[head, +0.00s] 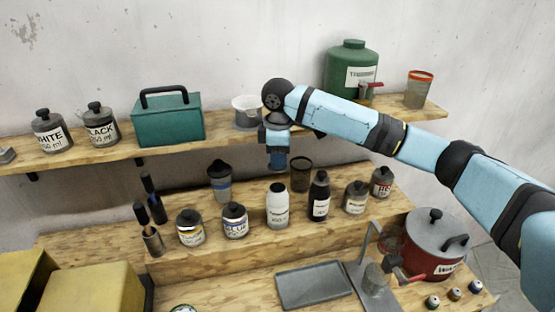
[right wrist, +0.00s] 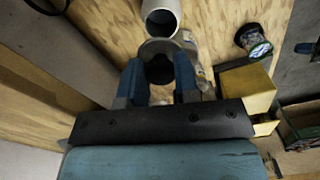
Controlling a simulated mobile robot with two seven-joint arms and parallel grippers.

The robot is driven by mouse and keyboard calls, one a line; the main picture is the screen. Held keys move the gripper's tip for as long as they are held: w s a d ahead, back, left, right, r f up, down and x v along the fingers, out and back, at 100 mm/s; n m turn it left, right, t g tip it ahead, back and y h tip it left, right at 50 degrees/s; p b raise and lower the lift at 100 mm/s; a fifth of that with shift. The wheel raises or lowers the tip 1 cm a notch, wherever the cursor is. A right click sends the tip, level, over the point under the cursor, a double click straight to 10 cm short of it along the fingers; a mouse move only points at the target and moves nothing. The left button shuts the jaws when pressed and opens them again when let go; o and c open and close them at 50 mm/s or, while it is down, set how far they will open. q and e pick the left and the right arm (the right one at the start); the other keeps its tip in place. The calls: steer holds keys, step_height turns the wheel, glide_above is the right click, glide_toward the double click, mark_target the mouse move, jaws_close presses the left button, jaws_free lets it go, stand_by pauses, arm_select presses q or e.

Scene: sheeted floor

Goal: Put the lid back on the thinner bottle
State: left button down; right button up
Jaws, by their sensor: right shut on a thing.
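My right gripper (head: 278,165) points down in the head view, above a white bottle (head: 278,208) with a dark top and a label too small to read surely. In the right wrist view, the blue fingers of the right gripper (right wrist: 160,75) are shut on a grey round lid with a dark knob (right wrist: 158,48). Just beyond the lid, apart from or touching it I cannot tell, is a white cylinder with a dark round mouth (right wrist: 160,16). In the head view the fingers hide the lid. My left gripper is in neither view.
A dark bottle (head: 319,198) and a dark open cup (head: 300,174) stand close to the right of the white bottle. Several jars stand on the same step.

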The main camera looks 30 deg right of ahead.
steer(key=shift+s+f, duration=0.2)
steer(key=shift+f, duration=0.55)
steer(key=shift+w+f, duration=0.1)
steer(key=shift+f, duration=2)
steer(key=shift+f, duration=0.2)
steer(key=o, duration=1.5)
steer(key=shift+c, duration=0.2)
